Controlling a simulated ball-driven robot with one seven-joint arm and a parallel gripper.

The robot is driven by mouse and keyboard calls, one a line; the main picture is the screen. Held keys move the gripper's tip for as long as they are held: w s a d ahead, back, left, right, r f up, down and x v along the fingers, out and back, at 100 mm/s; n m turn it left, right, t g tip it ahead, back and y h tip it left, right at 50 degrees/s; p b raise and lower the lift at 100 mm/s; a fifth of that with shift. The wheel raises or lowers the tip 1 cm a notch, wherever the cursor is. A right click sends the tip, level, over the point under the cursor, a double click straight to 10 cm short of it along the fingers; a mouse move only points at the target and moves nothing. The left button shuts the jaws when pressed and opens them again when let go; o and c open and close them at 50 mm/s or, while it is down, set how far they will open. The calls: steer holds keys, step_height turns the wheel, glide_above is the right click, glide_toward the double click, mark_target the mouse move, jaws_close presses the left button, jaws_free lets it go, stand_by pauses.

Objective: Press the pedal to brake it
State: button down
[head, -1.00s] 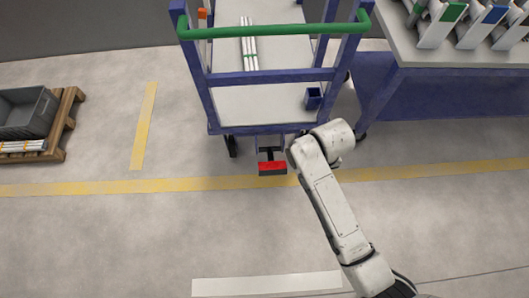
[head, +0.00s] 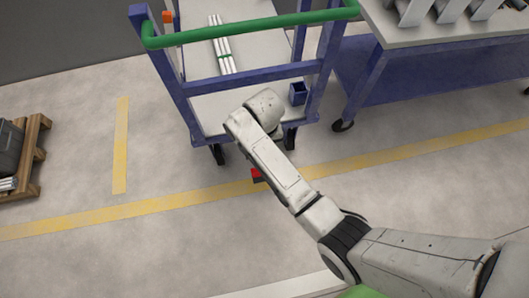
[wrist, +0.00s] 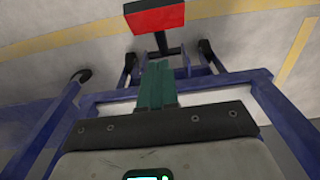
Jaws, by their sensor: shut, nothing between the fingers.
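The red pedal (head: 256,174) sticks out low at the near end of the blue trolley (head: 255,76). In the head view my arm covers most of it. In the wrist view the red pedal (wrist: 153,17) shows at the top, on a dark stem. My gripper (wrist: 157,68) has green fingers that are closed together and empty. They point toward the pedal, with a visible gap in the picture between fingertips and pedal. My gripper is hidden behind my arm in the head view.
The trolley has a green handle bar (head: 250,27) and carries white pipes (head: 221,48) and a small blue box (head: 298,93). A workbench (head: 440,40) stands close on the right. A pallet (head: 31,157) with a grey bin lies at left. The floor in front is open.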

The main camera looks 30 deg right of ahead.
step_height(320, 180, down, 10)
steer(key=b, duration=0.3)
steer(key=shift+r, duration=0.1)
steer(key=shift+s+a+f, duration=0.15)
steer(key=shift+s+f, duration=0.5)
steer(key=shift+f, duration=0.15)
steer(key=shift+s+a+f, duration=0.15)
steer(key=shift+s+f, duration=0.2)
steer(key=shift+f, duration=0.2)
steer(key=shift+s, duration=0.1)
steer(key=shift+s+f+t, duration=0.3)
steer(key=shift+s+f, duration=0.05)
steer(key=s+a+f+t+h+b, duration=0.1)
steer(key=s+f+t+b, duration=0.3)
steer(key=f+b, duration=0.5)
steer(key=shift+s+a+f, duration=0.45)
steer(key=shift+s+f, duration=0.3)
steer(key=shift+f, duration=1.1)
steer(key=shift+f, duration=0.1)
